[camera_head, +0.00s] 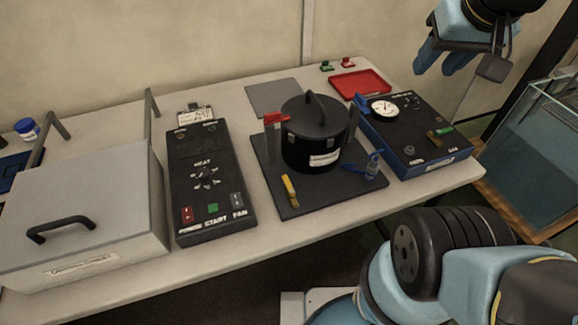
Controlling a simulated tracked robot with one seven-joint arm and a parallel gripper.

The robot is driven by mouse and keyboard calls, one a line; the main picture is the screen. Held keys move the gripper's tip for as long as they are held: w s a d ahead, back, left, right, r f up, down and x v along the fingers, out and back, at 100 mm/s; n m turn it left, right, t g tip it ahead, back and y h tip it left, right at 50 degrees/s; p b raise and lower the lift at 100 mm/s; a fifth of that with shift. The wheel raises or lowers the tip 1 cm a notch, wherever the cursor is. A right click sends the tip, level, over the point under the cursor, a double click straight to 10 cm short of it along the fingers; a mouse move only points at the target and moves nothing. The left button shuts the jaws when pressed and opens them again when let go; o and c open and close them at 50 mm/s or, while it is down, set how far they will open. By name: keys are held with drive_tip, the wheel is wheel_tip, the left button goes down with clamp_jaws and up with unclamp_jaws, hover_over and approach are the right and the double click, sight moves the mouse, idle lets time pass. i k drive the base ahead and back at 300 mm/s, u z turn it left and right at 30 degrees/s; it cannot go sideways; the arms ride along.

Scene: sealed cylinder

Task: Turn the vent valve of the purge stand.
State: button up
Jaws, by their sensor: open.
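A black lidded cylinder (312,145) stands upright on a dark square base plate (285,205), which I take for the purge stand. It has a red lever (275,118) at its upper left. A yellow handle (290,190) stands at the front left of the plate and a blue valve-like fitting (373,165) at the front right. No readable label shows which is the vent valve. My gripper (442,67) is at the top right, raised above the table's back right end, apart from the stand. It is open and nothing shows between its fingers.
Right of the stand is a blue-sided box (437,160) with a white gauge, a blue lever and a green-and-brown handle. Left are a black control panel (205,170) and a grey case (85,210). A red tray (360,84) lies behind. A glass tank (535,135) stands right of the table.

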sight(288, 185)
drive_tip(key=k, duration=1)
drive_tip(key=z, duration=0.05)
drive_tip(key=i, duration=0.2)
drive_tip(key=u, duration=0.7)
